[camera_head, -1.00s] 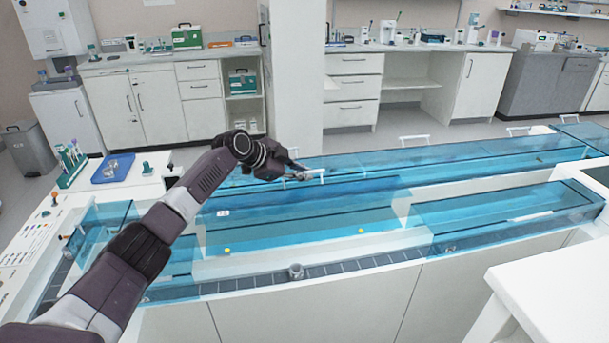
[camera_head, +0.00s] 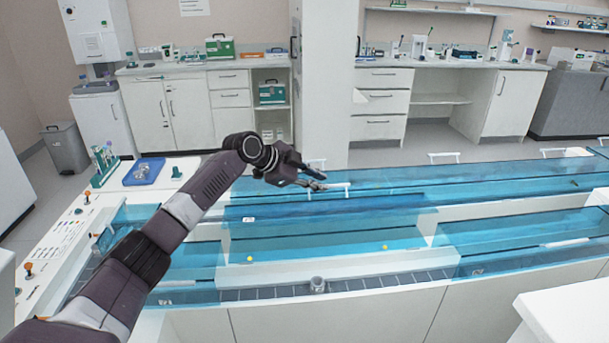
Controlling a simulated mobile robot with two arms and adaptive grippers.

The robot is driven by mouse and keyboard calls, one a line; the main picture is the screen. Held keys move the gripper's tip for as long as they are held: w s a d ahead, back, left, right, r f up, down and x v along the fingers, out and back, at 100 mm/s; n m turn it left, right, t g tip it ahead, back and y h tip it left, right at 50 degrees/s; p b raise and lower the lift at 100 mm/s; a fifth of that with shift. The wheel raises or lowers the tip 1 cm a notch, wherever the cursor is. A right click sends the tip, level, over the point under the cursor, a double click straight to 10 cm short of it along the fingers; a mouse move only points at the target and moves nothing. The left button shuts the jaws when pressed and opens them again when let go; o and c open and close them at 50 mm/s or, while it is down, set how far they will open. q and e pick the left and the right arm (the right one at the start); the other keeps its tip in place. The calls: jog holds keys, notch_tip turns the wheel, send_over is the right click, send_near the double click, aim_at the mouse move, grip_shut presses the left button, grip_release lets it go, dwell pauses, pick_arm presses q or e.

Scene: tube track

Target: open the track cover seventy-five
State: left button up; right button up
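The track has long translucent blue covers (camera_head: 480,188) with white bar handles. My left gripper (camera_head: 318,181) is above the far part of the track, close to a white bar handle (camera_head: 338,187) in the middle. The fingers are small and dark here. I cannot tell whether they grip the bar or are open beside it. Another white handle (camera_head: 316,163) stands just behind the gripper. No number shows legibly on the covers, so I cannot tell which is seventy-five. My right gripper is not in view.
A small grey metal cup (camera_head: 317,285) is on the dark track at the front. A blue tray (camera_head: 145,171) and a green tube rack (camera_head: 104,168) stand on the left bench. A white surface (camera_head: 570,316) is at the lower right.

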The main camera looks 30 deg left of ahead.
pick_arm(q)
jog(key=v, duration=0.6)
jog(key=shift+s+r, duration=0.25)
jog(key=shift+f, duration=0.1)
